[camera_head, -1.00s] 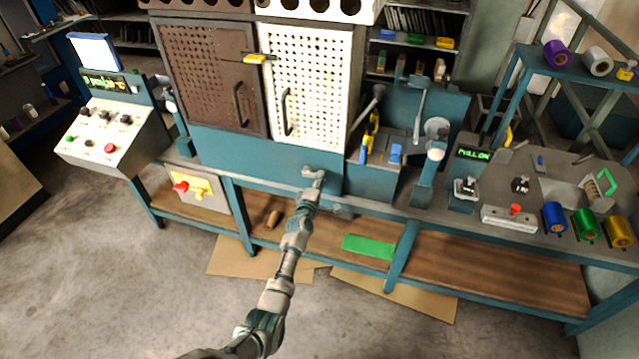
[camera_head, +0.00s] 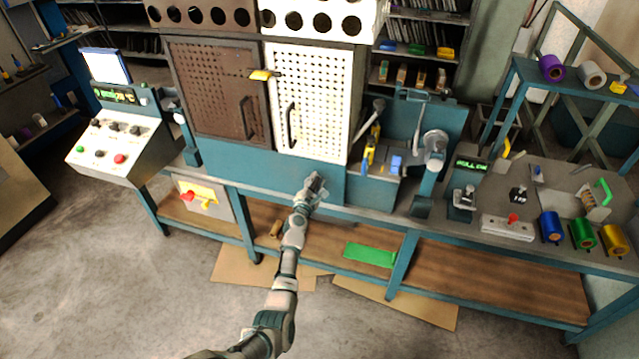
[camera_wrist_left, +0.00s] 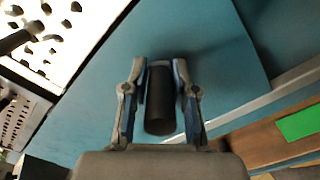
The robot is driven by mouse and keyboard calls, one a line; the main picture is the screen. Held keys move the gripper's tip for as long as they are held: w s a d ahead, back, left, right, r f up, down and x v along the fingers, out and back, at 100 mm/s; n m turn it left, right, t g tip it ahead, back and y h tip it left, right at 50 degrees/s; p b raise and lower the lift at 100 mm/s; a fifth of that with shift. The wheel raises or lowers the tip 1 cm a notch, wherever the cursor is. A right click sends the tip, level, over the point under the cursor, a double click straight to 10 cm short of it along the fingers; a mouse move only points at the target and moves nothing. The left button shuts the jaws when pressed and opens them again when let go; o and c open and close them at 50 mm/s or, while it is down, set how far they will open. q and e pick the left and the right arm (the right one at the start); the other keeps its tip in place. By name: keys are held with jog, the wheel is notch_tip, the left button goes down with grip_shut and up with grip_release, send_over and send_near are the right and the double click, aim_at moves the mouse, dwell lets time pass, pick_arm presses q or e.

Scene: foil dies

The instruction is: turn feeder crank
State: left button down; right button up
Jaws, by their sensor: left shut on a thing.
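My left gripper (camera_head: 315,185) is in front of the teal panel (camera_head: 232,165) below the white perforated door. In the left wrist view, its two fingers (camera_wrist_left: 160,85) are shut on a black cylindrical handle (camera_wrist_left: 160,105), one finger on each side. The handle looks like a crank grip. Its far end and any crank arm behind it are hidden, so I cannot tell how it joins the panel. My right gripper is not in view.
A white door (camera_head: 315,95) and a brown door (camera_head: 215,90) stand above the panel. A sloped control box (camera_head: 115,150) is at left. A lever mechanism (camera_head: 435,145) and colored rolls (camera_head: 583,233) are at right. A green sheet (camera_head: 370,255) lies on the lower shelf.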

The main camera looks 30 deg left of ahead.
pick_arm(q)
jog(key=shift+s+a+r+n, duration=0.2)
jog(key=shift+a+n, duration=0.2)
jog(key=shift+a, duration=0.2)
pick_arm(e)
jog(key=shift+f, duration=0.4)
pick_arm(q)
jog(key=shift+f, duration=0.15)
jog(key=c, duration=1.1)
grip_release()
jog(key=shift+o, duration=0.7)
jog(key=shift+s+a, duration=0.1)
jog(key=shift+a, duration=0.05)
jog(key=shift+f, duration=0.2)
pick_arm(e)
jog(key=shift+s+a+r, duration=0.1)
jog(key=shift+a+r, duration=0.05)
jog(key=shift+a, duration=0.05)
pick_arm(q)
jog(key=v, duration=1.1)
jog(key=shift+s, duration=0.4)
